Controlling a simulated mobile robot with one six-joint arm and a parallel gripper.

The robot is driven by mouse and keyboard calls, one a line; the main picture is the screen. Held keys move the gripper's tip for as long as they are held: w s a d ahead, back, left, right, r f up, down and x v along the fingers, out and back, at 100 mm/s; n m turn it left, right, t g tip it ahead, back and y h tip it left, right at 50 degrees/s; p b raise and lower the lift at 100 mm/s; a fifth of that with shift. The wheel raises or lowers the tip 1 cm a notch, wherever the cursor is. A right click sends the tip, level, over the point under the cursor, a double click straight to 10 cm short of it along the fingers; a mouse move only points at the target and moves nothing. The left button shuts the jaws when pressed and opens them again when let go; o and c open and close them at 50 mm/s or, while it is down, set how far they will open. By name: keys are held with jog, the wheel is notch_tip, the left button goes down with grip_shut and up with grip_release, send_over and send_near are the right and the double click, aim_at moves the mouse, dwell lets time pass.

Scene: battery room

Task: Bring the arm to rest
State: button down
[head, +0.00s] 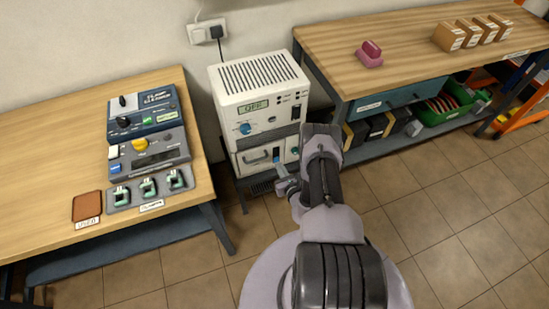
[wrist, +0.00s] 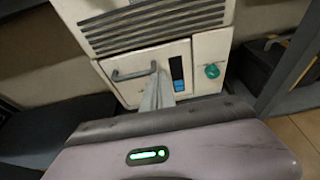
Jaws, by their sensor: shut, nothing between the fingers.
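My arm (head: 322,185) is bent, reaching up from my base and folding down toward a white cabinet unit (head: 258,88). My gripper (head: 279,166) is in front of the unit's lower front panel. In the wrist view my gripper (wrist: 158,92) has its fingers together with nothing between them. They point at the panel between a grey bar handle (wrist: 134,74) and a dark switch with blue (wrist: 177,72). I cannot tell whether the fingertips touch the panel.
A left bench (head: 50,130) holds control boxes (head: 143,106), a green-fitted tray (head: 148,188) and a brown pad (head: 87,206). A right bench (head: 400,35) carries a pink object (head: 370,54) and several cardboard boxes (head: 450,37). Tiled floor (head: 440,200) at right is clear.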

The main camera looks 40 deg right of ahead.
jog(key=w+a+r+n+t+y, duration=0.1)
jog(key=w+a+r+n+y, duration=0.4)
jog(key=r, duration=0.6)
jog(key=w+a+r+n+y, duration=0.35)
jog(key=w+a+r, duration=0.2)
jog(key=r, duration=0.55)
jog(key=s+a+r+n+g+y, duration=0.2)
jog(key=a+r+n+g+y, duration=0.35)
jog(key=a+r, duration=0.75)
jog(key=s+a+r+n+g, duration=0.7)
jog(key=s+a+r+n, duration=0.4)
jog(key=s+r+n, duration=0.4)
jog(key=s+d+r+n+t+h, duration=0.1)
jog(key=s+d+r+n+h, duration=0.1)
jog(key=s, duration=0.5)
jog(key=s+d+r+n+t+h, duration=0.2)
jog(key=s+d+n+h, duration=0.1)
jog(key=s+h, duration=0.3)
jog(key=shift+s+d+n+p, duration=0.3)
jog(key=shift+s+d, duration=0.2)
jog(key=shift+s, duration=0.5)
